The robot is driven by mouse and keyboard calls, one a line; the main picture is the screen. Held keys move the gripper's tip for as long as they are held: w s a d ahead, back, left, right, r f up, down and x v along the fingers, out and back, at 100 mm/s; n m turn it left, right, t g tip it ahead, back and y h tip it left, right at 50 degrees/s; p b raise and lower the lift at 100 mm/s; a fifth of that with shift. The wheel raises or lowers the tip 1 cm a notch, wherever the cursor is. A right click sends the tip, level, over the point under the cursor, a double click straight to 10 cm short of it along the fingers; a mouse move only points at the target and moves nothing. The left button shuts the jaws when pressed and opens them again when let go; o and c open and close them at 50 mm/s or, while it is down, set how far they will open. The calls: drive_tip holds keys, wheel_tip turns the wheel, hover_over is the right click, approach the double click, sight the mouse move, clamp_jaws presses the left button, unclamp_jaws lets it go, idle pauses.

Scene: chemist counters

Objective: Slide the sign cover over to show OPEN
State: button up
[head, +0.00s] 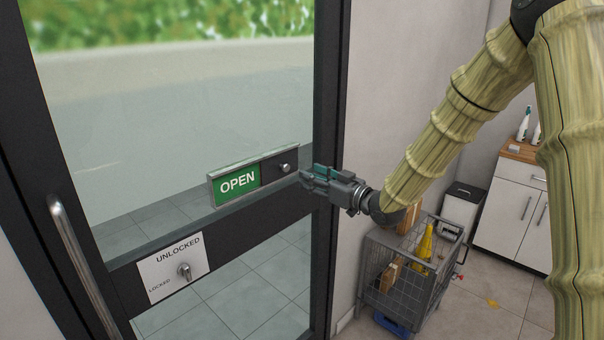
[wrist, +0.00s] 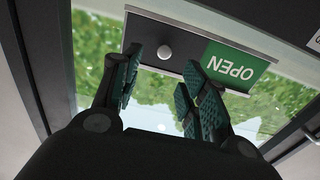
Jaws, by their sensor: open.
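The sign (head: 252,174) is fixed on the glass door in a metal frame. Its left half shows the green OPEN panel (head: 238,182), uncovered. The dark sliding cover (head: 270,173) is at the right end of the frame, with a round knob (head: 284,168) on it. In the wrist view the sign appears upside down, with the knob (wrist: 165,53) on the cover and OPEN (wrist: 234,68) beside it. My gripper (head: 303,174) is open just right of the sign, apart from the knob as far as I can tell. Its green-padded fingers (wrist: 157,85) show nothing between them.
A lock plate (head: 172,268) reading UNLOCKED and LOCKED, with a turn knob, is below the sign. A door handle (head: 82,262) is at the left. A wire cart (head: 405,283) with bottles stands right of the door. White cabinets (head: 510,215) stand at the back right.

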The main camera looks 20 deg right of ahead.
drive_tip(key=shift+v, duration=1.5)
drive_tip(key=shift+f, duration=0.1)
drive_tip(key=s+a+f+m+g+h, duration=0.25)
drive_tip(key=s+f, duration=0.35)
drive_tip(key=f, duration=0.6)
drive_tip(key=s+a+f+m+g+h, duration=0.1)
drive_tip(key=s+f+g, duration=0.3)
drive_tip(key=f, duration=0.8)
drive_tip(key=s+a+f+m+g+h, duration=0.1)
drive_tip(key=s+f+h, duration=0.1)
drive_tip(key=s+f, duration=0.75)
drive_tip(key=s+f+g+h, duration=0.1)
drive_tip(key=s+f+g, duration=0.1)
drive_tip(key=s+f, duration=0.4)
drive_tip(key=s+a+f+m+g+h, duration=0.1)
drive_tip(key=s+f+g, duration=0.2)
drive_tip(key=s, duration=1)
drive_tip(key=s+a+f+g+h, duration=0.1)
drive_tip(key=s+f+g, duration=0.2)
drive_tip(key=s+f, duration=0.6)
drive_tip(key=shift+s+f+m, duration=0.2)
drive_tip(key=shift+s+m, duration=0.15)
drive_tip(key=shift+s, duration=0.15)
drive_tip(key=shift+c, duration=0.8)
